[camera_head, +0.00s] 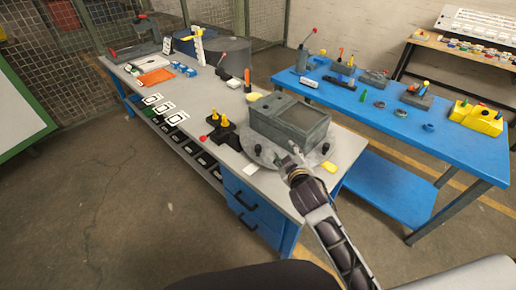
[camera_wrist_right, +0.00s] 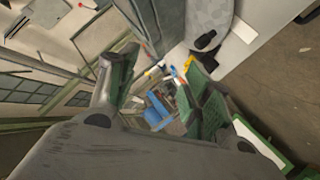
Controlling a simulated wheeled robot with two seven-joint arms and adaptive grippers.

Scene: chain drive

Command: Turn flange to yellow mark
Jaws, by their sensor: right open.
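The flange is a round light-grey plate (camera_head: 252,142) under a grey box-shaped housing (camera_head: 290,120) at the near end of the grey bench. Black knobs (camera_head: 326,147) stand at its rim; one also shows in the right wrist view (camera_wrist_right: 207,41). A yellow mark (camera_head: 329,167) lies on the bench top just right of the flange. My right gripper (camera_head: 292,154) is at the flange's near edge, in front of the housing. Its fingers (camera_wrist_right: 160,88) are apart with nothing between them. I cannot tell whether it touches the flange. My left gripper is not in view.
A yellow-and-black fixture (camera_head: 222,133) and a red-knobbed lever (camera_head: 205,138) stand left of the flange. White cards (camera_head: 163,107) lie along the bench's left edge. A blue table (camera_head: 385,110) with tools and parts stands to the right. The floor at left is clear.

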